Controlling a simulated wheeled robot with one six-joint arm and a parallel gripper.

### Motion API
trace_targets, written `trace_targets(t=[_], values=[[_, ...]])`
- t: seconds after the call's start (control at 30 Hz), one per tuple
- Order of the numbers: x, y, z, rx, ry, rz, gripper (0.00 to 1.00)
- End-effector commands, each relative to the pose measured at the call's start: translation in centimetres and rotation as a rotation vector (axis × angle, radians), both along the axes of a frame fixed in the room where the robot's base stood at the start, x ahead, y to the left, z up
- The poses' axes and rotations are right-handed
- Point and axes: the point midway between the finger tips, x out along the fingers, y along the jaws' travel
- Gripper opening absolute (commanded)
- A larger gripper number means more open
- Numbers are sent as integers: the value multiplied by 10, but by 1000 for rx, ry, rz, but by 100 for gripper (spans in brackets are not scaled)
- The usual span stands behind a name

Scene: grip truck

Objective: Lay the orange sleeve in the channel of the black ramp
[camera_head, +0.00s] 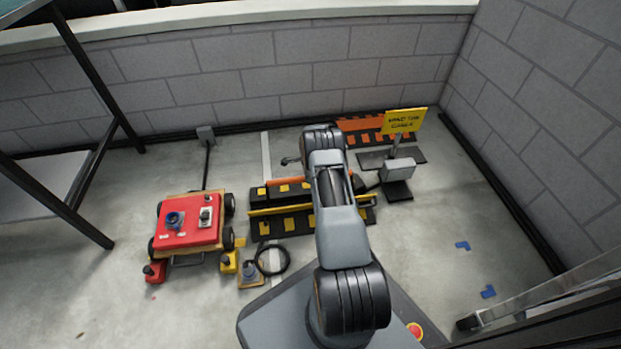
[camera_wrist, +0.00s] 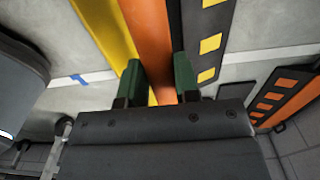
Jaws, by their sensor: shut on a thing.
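The orange sleeve (camera_head: 285,181) is a long straight bar lying crosswise in the head view, its middle hidden behind my arm. In the wrist view the orange sleeve (camera_wrist: 148,35) runs between the two green fingers of my gripper (camera_wrist: 156,80), which is shut on it. The black ramp (camera_head: 278,227) has yellow patches and a yellow rail along it. In the wrist view the black ramp (camera_wrist: 202,18) shows to the right of the sleeve and the yellow rail (camera_wrist: 108,35) to its left. I cannot tell whether the sleeve touches the ramp. My gripper is hidden in the head view.
A red cart (camera_head: 190,236) stands left of the ramp, with a black ring (camera_head: 272,261) between it and my base. A yellow sign (camera_head: 405,120) on a grey stand and another black piece with orange patches are behind at right. Floor at right is mostly clear.

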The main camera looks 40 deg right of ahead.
Motion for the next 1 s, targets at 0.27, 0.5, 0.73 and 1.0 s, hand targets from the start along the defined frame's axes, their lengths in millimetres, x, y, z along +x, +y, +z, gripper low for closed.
trace_targets(t=[0.27,0.5,0.73,1.0], values=[[0,0,-5,0,0,0,0],[0,0,-25,0,0,0,0],[0,0,-44,0,0,0,0],[0,0,-67,0,0,0,0]])
